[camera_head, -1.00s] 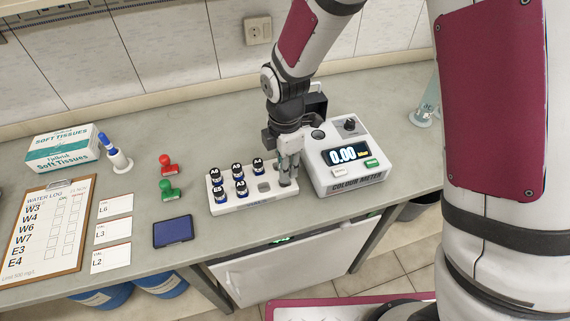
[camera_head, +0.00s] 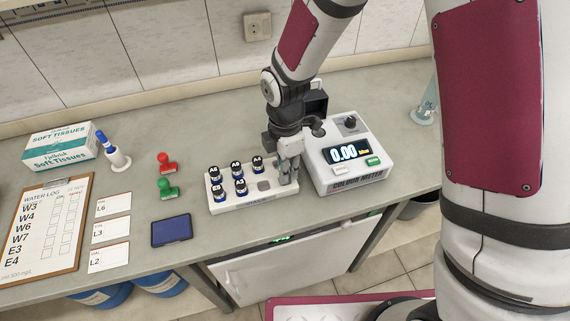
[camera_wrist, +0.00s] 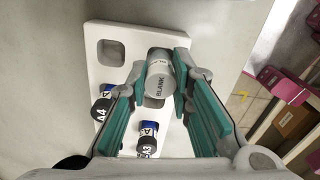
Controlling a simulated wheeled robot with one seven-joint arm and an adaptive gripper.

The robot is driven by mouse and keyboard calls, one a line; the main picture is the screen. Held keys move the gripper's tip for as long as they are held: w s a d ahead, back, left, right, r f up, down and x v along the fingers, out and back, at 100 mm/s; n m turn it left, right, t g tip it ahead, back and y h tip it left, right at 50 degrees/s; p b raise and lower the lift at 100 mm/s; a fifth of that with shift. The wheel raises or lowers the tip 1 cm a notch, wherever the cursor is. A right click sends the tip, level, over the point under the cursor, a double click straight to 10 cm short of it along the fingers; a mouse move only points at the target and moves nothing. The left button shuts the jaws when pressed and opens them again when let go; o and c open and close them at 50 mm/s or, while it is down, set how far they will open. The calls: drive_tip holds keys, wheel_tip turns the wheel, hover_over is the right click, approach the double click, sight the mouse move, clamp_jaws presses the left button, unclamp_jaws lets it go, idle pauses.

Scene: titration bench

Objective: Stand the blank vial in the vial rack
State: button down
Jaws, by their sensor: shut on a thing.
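The blank vial (camera_wrist: 159,78), a pale cylinder marked BLANK, is between the fingers of my gripper (camera_wrist: 155,82) in the wrist view. My gripper is shut on it. In the head view my gripper (camera_head: 287,172) is at the right end of the white vial rack (camera_head: 232,203), and the vial is hidden by the fingers. The rack also shows under the gripper in the wrist view (camera_wrist: 104,33). The vial is over or in a rack place; I cannot tell how deep it sits. An empty square hole (camera_wrist: 112,52) shows beside it.
Several dark-capped vials (camera_head: 239,183) stand in the rack's left part. The colour meter (camera_head: 347,155) is close on the gripper's right. Red (camera_head: 167,163) and green (camera_head: 167,188) stamps and a blue pad (camera_head: 171,230) lie left of the rack.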

drive_tip(key=shift+f, duration=0.55)
drive_tip(key=c, duration=0.9)
unclamp_jaws()
drive_tip(key=shift+o, duration=0.2)
drive_tip(key=shift+r, duration=0.1)
drive_tip(key=shift+r+p, duration=1.25)
drive_tip(key=shift+r, duration=1.65)
